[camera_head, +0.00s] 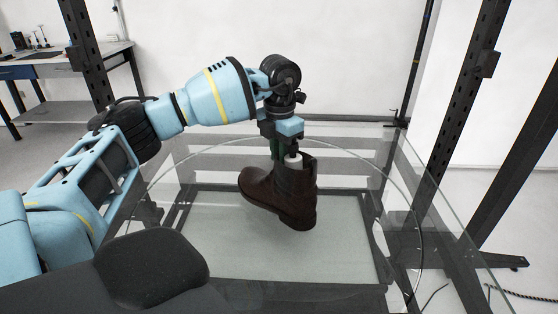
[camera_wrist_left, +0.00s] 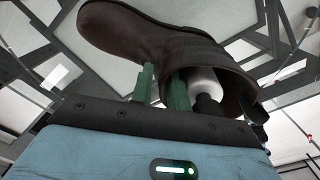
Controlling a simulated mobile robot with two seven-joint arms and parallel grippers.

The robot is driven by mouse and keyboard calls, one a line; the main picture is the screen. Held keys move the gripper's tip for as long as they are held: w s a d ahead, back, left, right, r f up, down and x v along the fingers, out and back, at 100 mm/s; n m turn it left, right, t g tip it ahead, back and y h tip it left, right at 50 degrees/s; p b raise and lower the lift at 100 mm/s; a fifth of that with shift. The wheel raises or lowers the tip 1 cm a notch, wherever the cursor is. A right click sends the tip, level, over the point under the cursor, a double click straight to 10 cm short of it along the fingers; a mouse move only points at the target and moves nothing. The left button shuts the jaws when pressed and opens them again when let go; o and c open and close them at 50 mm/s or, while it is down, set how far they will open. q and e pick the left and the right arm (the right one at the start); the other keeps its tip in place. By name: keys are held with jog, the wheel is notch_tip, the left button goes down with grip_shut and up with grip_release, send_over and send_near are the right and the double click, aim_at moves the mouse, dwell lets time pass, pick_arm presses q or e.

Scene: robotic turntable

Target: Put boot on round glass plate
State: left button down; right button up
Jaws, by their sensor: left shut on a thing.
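A dark brown boot (camera_head: 285,194) hangs from my left gripper (camera_head: 283,153) over the round glass plate (camera_head: 215,160). The gripper comes down from above and is shut on the boot's shaft. The boot's toe points left and its heel right in the head view. I cannot tell whether the sole touches the glass. In the left wrist view the boot (camera_wrist_left: 150,40) shows close up. The green fingers (camera_wrist_left: 162,90) are at the shaft's wall, and a white and black object sits inside the boot's opening. My right gripper is not in view.
The clear glass plate rests on a framed table with a pale panel (camera_head: 270,265) below. Dark upright posts (camera_head: 467,85) stand at the right and at the back left. A workbench (camera_head: 65,62) stands far left. The glass around the boot looks clear.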

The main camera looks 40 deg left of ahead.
pick_arm(q)
jog(key=shift+d+f, duration=0.1)
jog(key=shift+f, duration=0.95)
jog(key=c, duration=1.3)
grip_release()
jog(key=shift+f, duration=0.1)
jog(key=shift+c, duration=0.2)
notch_tip(320, 180, up, 12)
jog(key=shift+r, duration=0.1)
